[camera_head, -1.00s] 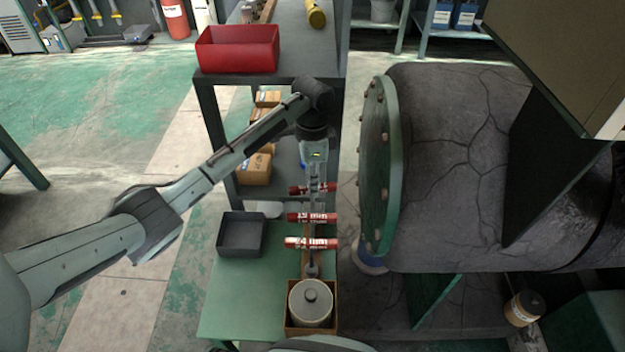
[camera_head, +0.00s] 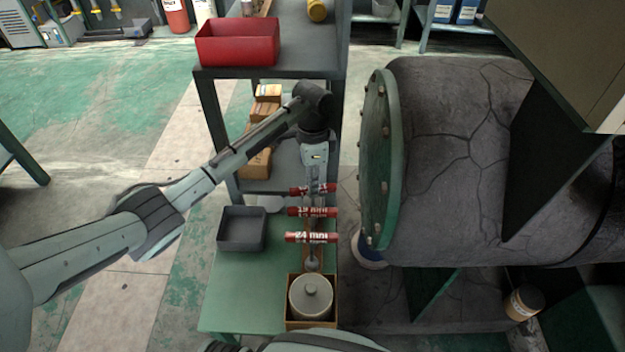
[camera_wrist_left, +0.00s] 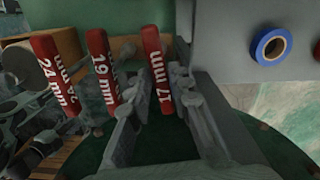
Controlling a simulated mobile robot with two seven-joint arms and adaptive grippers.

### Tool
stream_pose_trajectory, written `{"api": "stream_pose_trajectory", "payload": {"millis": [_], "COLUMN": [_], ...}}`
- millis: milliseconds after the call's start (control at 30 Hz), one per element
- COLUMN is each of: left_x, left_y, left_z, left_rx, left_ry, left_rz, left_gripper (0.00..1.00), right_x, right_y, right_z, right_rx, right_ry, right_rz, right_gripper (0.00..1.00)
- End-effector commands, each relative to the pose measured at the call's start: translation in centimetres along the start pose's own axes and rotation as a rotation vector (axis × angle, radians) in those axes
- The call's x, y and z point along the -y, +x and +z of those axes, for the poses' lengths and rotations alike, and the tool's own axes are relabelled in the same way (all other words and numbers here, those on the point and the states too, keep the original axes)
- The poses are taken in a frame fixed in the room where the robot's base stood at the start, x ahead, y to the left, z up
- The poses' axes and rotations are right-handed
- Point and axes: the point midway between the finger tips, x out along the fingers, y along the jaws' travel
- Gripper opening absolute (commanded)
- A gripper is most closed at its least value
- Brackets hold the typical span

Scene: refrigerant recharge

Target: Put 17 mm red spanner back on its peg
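The 17 mm red spanner (camera_head: 300,190) is between the fingertips of my left gripper (camera_head: 314,186). In the left wrist view its red label (camera_wrist_left: 157,70) stands between the two fingers (camera_wrist_left: 158,88), which look closed on it. The 19 mm red spanner (camera_head: 312,212) and 24 mm red spanner (camera_head: 312,237) are in a row just nearer the camera, apart from it. They also show left of it in the left wrist view, as the 19 mm (camera_wrist_left: 102,65) and the 24 mm (camera_wrist_left: 52,70). The pegs are hard to make out. My right gripper is out of view.
A wooden box with a pale lidded canister (camera_head: 310,296) stands at the near end of the green bench (camera_head: 240,300). A dark tray (camera_head: 241,230) is left. A big flanged tank (camera_head: 385,165) stands close on the right. A red bin (camera_head: 238,42) is on the far table.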

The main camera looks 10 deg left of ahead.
Motion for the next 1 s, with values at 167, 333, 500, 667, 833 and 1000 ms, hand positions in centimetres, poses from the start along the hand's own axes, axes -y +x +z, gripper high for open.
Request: {"api": "stream_pose_trajectory", "payload": {"millis": [167, 333, 500, 667, 833, 1000], "left_x": [0.0, 0.0, 0.0, 0.1, 0.1, 0.1], "left_y": [-0.1, -0.1, -0.7, -3.3, -7.0, -10.1], "left_z": [0.0, 0.0, 0.0, -0.1, -0.1, 0.0], "left_rx": [-0.001, 0.0, -0.001, -0.003, -0.003, -0.002], "left_ry": [0.0, 0.0, 0.0, 0.001, 0.001, 0.0], "left_rz": [0.0, 0.0, -0.001, -0.005, -0.004, -0.003], "left_gripper": [0.4, 0.4, 0.4, 0.4, 0.4, 0.4], "right_x": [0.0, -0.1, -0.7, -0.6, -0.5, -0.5], "right_y": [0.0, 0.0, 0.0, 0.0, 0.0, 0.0], "right_z": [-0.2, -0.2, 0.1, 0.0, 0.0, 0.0], "right_rx": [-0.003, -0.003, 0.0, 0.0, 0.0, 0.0], "right_ry": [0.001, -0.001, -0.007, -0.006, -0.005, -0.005], "right_rz": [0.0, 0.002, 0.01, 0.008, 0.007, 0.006], "right_gripper": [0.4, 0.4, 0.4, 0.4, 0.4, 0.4]}}
